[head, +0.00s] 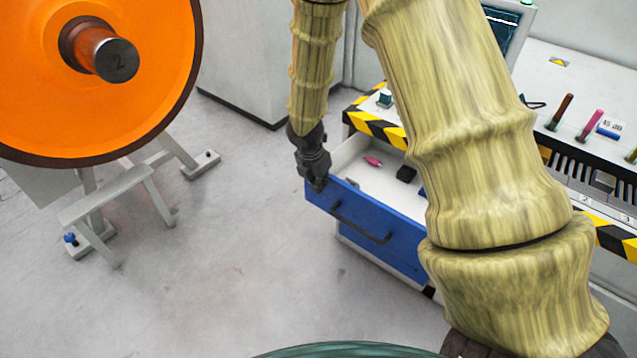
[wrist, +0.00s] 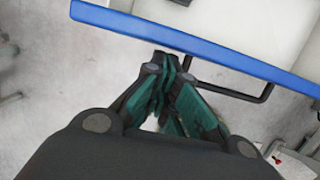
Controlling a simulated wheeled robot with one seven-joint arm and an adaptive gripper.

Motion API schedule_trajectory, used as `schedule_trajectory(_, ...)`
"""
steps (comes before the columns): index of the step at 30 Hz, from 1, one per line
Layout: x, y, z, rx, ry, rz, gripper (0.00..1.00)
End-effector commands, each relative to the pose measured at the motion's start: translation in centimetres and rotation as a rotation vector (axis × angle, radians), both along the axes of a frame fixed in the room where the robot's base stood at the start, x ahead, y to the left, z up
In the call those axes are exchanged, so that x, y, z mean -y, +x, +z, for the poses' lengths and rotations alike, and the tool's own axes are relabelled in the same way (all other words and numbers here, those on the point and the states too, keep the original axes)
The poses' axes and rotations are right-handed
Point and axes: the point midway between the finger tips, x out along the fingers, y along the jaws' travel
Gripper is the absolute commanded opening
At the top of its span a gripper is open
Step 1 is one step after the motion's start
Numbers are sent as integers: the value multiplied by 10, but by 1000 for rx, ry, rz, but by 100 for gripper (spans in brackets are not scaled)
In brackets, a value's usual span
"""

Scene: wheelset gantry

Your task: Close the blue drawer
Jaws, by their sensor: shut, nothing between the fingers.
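The blue drawer (head: 370,228) is pulled out from the white cabinet, its inside showing, with a dark bar handle on its front. My gripper (head: 319,186) is shut and empty, pointing down at the left end of the drawer's front panel. In the wrist view, the drawer's blue top edge (wrist: 205,47) crosses the upper part of the picture. The shut fingertips (wrist: 170,62) are close to that edge, on the front side, left of the handle (wrist: 262,92). I cannot tell whether they touch the panel. My arm hides the drawer's right part.
Inside the drawer lie a pink item (head: 372,161) and a black block (head: 406,173). A worktop with striped edges (head: 375,124) stands above it. An orange wheel (head: 130,75) on a grey stand (head: 120,195) is at left. The floor (head: 240,270) before the drawer is clear.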

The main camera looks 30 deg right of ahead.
Motion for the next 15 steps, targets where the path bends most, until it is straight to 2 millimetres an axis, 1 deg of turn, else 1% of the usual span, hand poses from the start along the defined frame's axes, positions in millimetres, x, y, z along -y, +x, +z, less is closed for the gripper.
schedule_trajectory(4,1,0,1,0,0,0,0)
schedule_trajectory(8,7,2,2,-1,1,-1,0)
schedule_trajectory(11,18,7,4,0,0,-3,0)
schedule_trajectory(14,34,13,5,-1,1,-4,0)
schedule_trajectory(15,42,17,6,0,1,-5,0)
